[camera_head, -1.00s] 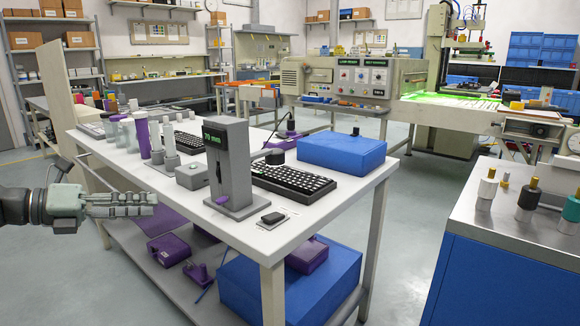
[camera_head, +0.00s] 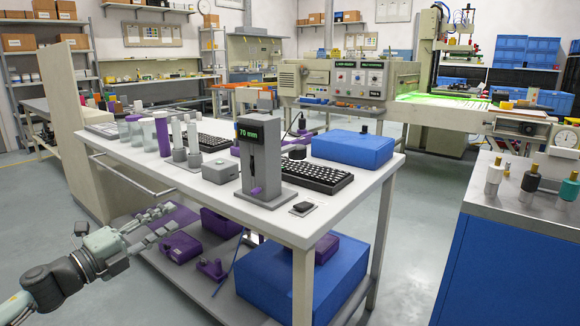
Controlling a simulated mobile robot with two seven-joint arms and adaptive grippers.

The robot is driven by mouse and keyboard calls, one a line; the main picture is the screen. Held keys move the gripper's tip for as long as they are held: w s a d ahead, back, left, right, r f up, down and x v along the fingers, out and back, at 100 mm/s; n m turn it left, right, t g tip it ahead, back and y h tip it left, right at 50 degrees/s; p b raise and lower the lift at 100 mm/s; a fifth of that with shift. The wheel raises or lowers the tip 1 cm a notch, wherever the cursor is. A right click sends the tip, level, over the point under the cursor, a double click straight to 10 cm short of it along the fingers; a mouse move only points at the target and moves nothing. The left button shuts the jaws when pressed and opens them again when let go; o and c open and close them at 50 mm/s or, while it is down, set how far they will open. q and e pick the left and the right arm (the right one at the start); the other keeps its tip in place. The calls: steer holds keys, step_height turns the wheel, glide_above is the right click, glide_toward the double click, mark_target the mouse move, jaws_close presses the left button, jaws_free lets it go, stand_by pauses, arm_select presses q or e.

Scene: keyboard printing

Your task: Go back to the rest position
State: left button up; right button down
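My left gripper (camera_head: 178,217) is at the lower left, beside the near left side of the white worktable (camera_head: 330,205) and below its top. Its two fingers are spread apart with nothing between them, against the purple items on the lower shelf. My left arm comes in from the lower left corner. My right gripper is not in view. On the table stand a grey gauge (camera_head: 258,160) with a green "70 mm" display, a black keyboard (camera_head: 316,177) and a blue box (camera_head: 353,148).
The lower shelf (camera_head: 190,283) holds purple parts (camera_head: 181,247) and a large blue box (camera_head: 290,285). A beige panel (camera_head: 88,140) stands at the table's left. A blue cabinet (camera_head: 510,270) with several bottles is at the right. The floor between is clear.

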arm_select(q)
steer(key=s+a+f+n+g+y, duration=0.1)
steer(key=s+f+n+y, duration=0.4)
steer(key=f, duration=0.4)
steer(key=s+a+f+n+g+y, duration=0.1)
steer(key=s+a+f+n+y, duration=0.15)
steer(key=f+n, duration=0.55)
steer(key=s+a+f+n+g+y, duration=0.1)
steer(key=s+f+n+y, duration=0.4)
steer(key=f, duration=0.4)
steer(key=s+d+f+n+g, duration=0.2)
steer(key=s+f, duration=0.4)
steer(key=s, duration=0.5)
steer(key=s+d+f+n+g, duration=0.2)
steer(key=s+f+n+g, duration=0.3)
steer(key=s, duration=0.6)
step_height(320, 180, down, 3)
steer(key=shift+d+r+g, duration=0.15)
steer(key=shift+r+g, duration=0.05)
steer(key=shift+g, duration=0.9)
